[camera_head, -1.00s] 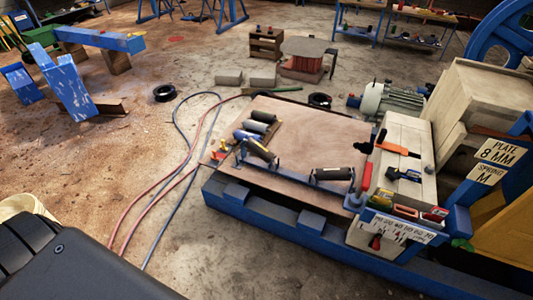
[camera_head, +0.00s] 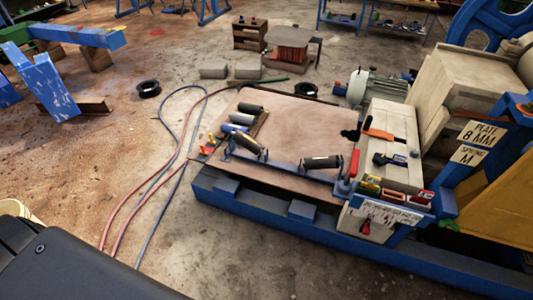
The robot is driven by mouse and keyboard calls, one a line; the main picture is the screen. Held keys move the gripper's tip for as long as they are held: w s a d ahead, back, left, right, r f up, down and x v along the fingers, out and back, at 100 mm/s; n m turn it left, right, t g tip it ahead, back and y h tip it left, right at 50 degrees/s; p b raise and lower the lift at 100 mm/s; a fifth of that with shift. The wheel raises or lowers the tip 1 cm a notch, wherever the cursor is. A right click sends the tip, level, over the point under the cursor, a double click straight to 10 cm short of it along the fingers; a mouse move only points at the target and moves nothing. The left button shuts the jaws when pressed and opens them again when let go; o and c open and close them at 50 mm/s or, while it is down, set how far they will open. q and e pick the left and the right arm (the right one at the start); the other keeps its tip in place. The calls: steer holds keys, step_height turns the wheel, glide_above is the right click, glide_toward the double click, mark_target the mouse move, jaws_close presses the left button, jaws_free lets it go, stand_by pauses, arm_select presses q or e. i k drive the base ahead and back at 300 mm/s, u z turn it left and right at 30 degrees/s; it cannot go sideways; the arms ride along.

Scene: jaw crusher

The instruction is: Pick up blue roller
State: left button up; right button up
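Several dark cylindrical rollers lie on a brown wooden board on a blue frame in the head view. A row at the board's left edge has a black roller (camera_head: 250,108), a grey roller (camera_head: 242,118) and a roller with a bluish look (camera_head: 235,129), which seems to be the blue roller. Two more dark rollers, a left one (camera_head: 250,144) and a right one (camera_head: 321,162), sit on a blue bracket at the front of the board. Neither gripper shows.
The wooden board (camera_head: 300,125) is mostly bare. Right of it stands a pale box (camera_head: 393,125) with tools. Hoses (camera_head: 152,190) run over the floor on the left. A motor (camera_head: 372,87) and a blue wheel stand behind at right. My dark body part fills the lower left.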

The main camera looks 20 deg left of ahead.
mark_target(227, 128)
steer(key=u, duration=2.1)
steer(key=i, duration=4.65)
steer(key=u, duration=4.05)
